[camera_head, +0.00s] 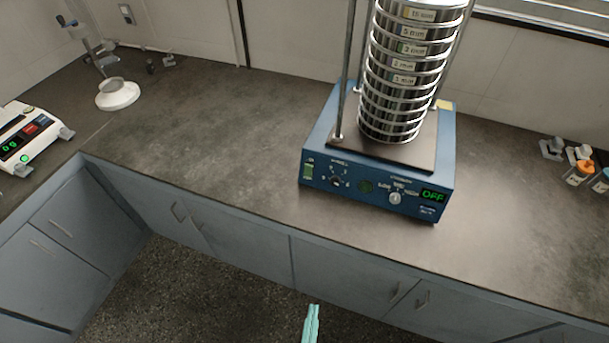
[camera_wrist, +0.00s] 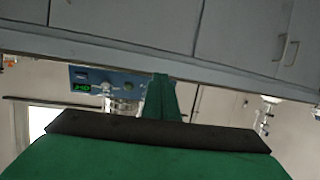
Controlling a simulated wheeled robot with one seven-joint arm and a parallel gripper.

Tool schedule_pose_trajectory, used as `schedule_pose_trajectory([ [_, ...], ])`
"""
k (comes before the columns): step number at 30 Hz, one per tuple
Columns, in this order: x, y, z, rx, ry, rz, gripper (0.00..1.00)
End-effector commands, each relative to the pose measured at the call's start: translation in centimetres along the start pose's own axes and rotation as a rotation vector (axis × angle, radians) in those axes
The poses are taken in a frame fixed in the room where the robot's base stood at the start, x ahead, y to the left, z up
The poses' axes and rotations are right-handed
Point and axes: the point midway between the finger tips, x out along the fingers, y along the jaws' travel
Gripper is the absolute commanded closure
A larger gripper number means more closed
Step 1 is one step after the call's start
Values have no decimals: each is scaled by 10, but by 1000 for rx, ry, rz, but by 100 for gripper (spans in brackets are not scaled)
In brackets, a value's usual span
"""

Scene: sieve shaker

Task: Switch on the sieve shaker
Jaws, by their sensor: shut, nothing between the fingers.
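The sieve shaker (camera_head: 318,148) is a blue box on the counter with a tall stack of metal sieves (camera_head: 398,85) on its dark top plate. Its front panel has a green rocker switch (camera_head: 308,171) at the left, a dial (camera_head: 336,181), a round green button (camera_head: 366,187), a light knob (camera_head: 395,198) and a green display (camera_head: 433,195) reading OFF. The panel also shows upside down in the wrist view (camera_wrist: 98,74). My gripper (camera_head: 313,308) is shut and empty, below and in front of the counter, apart from the shaker. In the wrist view the green fingers (camera_wrist: 160,78) cover part of the panel.
A balance (camera_head: 32,140) stands on the left counter. A stand with a white round base (camera_head: 118,95) is in the back left corner. Small bottles (camera_head: 577,172) stand at the right. The counter (camera_head: 220,130) left of the shaker is clear; grey cabinets (camera_head: 240,240) are below it.

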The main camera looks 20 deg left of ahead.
Motion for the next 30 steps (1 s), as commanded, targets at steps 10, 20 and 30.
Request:
schedule_pose_trajectory([
  [10,118,-38,-37,-42,57,40,100],
  [20,184,-85,-127,23,227,157,100],
  [30,193,-102,-166,73,309,201,100],
])
